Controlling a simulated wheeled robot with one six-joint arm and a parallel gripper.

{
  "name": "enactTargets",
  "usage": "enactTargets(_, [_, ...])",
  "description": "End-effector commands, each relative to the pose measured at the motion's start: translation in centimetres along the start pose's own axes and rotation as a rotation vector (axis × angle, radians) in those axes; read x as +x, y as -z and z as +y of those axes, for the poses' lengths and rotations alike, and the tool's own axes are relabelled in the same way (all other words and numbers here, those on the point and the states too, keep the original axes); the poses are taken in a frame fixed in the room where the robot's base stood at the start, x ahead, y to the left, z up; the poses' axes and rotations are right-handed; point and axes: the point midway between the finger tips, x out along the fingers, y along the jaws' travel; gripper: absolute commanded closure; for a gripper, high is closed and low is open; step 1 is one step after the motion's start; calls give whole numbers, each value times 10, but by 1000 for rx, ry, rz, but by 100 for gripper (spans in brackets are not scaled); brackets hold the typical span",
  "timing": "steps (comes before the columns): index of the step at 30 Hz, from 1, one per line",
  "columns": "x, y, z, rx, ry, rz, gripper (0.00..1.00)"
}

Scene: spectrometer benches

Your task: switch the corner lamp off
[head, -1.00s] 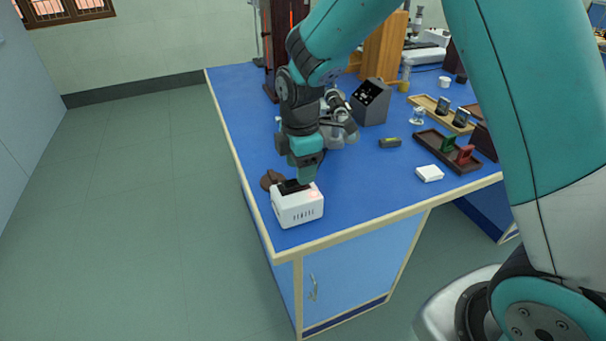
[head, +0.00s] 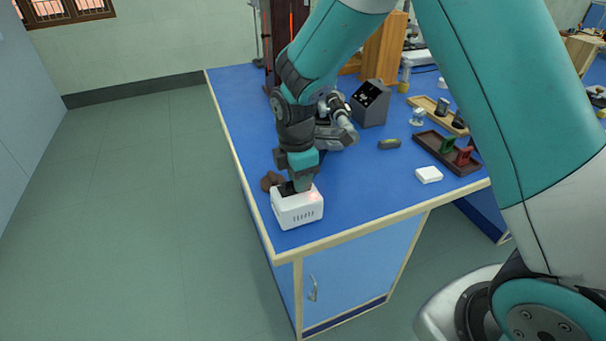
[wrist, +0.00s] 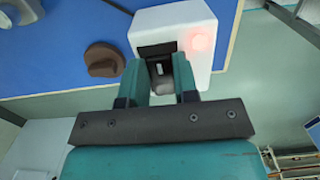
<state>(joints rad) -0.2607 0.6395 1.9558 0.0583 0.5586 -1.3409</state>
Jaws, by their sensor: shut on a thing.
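A white lamp box (head: 297,209) with vent slots sits at the near left corner of the blue bench. A reddish glow shows on its top, and it also shows in the wrist view (wrist: 205,22). A dark plate with a dark switch lever (wrist: 161,78) is on top of the box beside the glow. My gripper (head: 301,185) is down at the box top. In the wrist view its two teal fingers (wrist: 160,70) are on either side of the lever, shut on it. The lever's lower part is hidden by the fingers and wrist.
A brown knob-like object (head: 271,181) stands close to the left of the box. A grey instrument (head: 371,104), a small white block (head: 428,175) and a dark tray (head: 433,147) with green and red pieces are farther right. The bench's front edge is close.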

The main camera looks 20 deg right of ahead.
Motion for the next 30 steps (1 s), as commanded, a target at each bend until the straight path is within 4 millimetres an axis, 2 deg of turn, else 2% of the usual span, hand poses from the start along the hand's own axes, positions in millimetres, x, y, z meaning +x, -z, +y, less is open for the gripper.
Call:
enactTargets(3, [-7,4,-1,-6,3,-105,96])
enactTargets(9, [-6,6,0,-2,1,-231,96])
enactTargets(18, [-4,5,0,0,-1,-244,96])
enactTargets(19, [-4,5,0,0,-1,-243,70])
enactTargets(22, [-4,5,0,0,-1,-243,47])
enactTargets(30, [-4,5,0,0,-1,-242,47])
